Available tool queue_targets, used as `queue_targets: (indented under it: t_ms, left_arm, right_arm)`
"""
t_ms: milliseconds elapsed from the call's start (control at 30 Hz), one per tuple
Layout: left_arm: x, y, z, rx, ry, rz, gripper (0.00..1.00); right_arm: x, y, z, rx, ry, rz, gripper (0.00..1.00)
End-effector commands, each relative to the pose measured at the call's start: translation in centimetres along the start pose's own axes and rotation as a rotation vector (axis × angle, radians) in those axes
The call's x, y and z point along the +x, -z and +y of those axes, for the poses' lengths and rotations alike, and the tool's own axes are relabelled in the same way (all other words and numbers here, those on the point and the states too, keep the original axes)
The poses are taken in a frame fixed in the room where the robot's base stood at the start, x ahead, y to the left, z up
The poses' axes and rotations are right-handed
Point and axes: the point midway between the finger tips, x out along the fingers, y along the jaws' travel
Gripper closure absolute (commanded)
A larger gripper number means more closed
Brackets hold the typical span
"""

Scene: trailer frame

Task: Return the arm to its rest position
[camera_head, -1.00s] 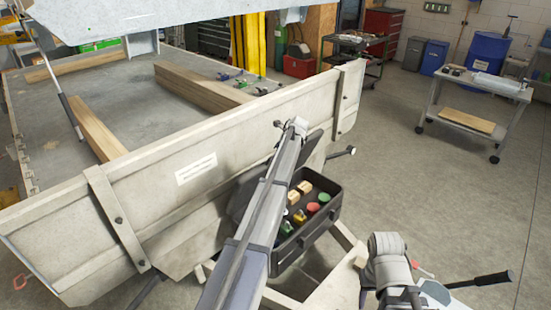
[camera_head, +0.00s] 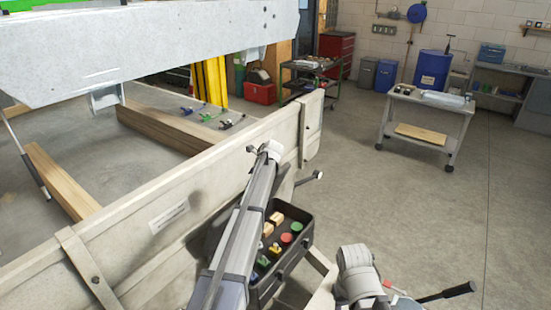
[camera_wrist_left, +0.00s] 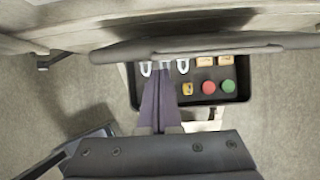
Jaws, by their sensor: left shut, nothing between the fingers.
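My left arm crosses the lower middle of the head view, with its far end near the trailer sideboard (camera_head: 225,170). Its gripper is not clearly visible there. In the left wrist view my left gripper (camera_wrist_left: 160,70) is shut and empty, its fingers in front of the open black tool case (camera_wrist_left: 243,92). I cannot tell the gap between fingers and case. The case (camera_head: 300,254) also shows in the head view, below the sideboard, holding wooden blocks, a red button, a green button and small parts. My right gripper does not show.
A pale metal beam (camera_head: 150,50) hangs across the upper left. A dark-handled rod (camera_head: 447,293) is at lower right. A cart (camera_head: 425,110) stands beyond clear floor.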

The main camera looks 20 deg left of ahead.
Motion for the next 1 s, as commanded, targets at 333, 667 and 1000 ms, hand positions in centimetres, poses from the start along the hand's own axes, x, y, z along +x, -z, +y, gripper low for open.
queue_targets:
  t_ms: [333, 667, 1000]
  left_arm:
    - [-4.7, 11.0, 5.0, -0.322, 0.004, 0.094, 1.00]
    - [-12.7, 29.1, 17.9, -1.006, -0.142, 0.263, 1.00]
    - [-16.9, 38.1, 28.9, -1.471, -0.345, 0.291, 1.00]
  right_arm:
    - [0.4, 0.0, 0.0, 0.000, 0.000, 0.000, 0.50]
    - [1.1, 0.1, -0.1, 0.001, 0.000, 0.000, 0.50]
    - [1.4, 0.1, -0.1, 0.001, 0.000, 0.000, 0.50]
